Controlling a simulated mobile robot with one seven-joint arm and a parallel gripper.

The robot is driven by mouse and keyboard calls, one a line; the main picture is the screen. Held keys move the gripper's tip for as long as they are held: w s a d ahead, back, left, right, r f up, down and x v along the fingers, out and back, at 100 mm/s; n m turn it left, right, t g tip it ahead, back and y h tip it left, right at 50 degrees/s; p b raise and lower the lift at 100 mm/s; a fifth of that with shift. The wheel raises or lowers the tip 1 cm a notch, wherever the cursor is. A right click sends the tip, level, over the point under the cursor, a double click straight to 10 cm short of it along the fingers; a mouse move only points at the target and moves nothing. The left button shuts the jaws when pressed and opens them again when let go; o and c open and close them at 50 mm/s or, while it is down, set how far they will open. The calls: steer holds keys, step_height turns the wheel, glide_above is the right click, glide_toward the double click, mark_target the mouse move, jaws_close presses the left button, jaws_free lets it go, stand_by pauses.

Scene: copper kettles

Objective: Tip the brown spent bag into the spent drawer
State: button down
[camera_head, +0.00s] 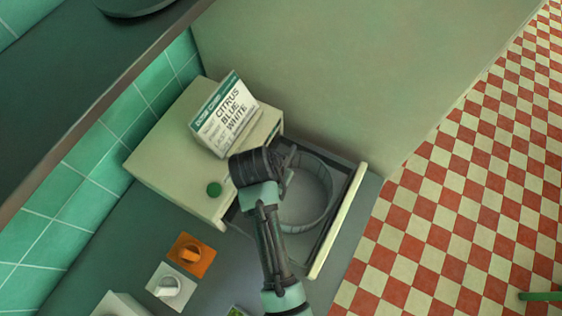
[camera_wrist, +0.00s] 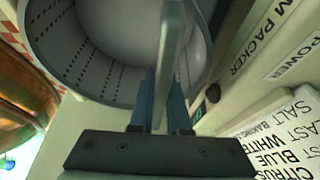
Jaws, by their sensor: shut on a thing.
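An open drawer (camera_head: 340,220) with a pale front edge holds a round grey tub (camera_head: 310,205). The tub fills the top of the wrist view (camera_wrist: 85,62), with rows of dark marks on its inner wall. My gripper (camera_head: 288,170) is over the tub's left side. In the wrist view my gripper (camera_wrist: 168,95) is shut on a thin grey strip (camera_wrist: 174,45), seen nearly edge-on in front of the tub. I cannot tell whether the strip is a bag or part of the tub. No brown bag is recognisable in either view.
Orange (camera_head: 191,255) and white (camera_head: 170,287) dial blocks lie at lower left. A copper vessel (camera_wrist: 22,95) shows at left. Checkered floor (camera_head: 450,200) is right.

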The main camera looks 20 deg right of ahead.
steer(key=c, duration=0.8)
jaws_free()
steer(key=b+v, duration=0.1)
steer(key=v, duration=1)
steer(key=shift+a+r, duration=0.1)
steer(key=shift+r, duration=0.15)
steer(key=shift+v, duration=0.75)
steer(key=shift+s, duration=0.1)
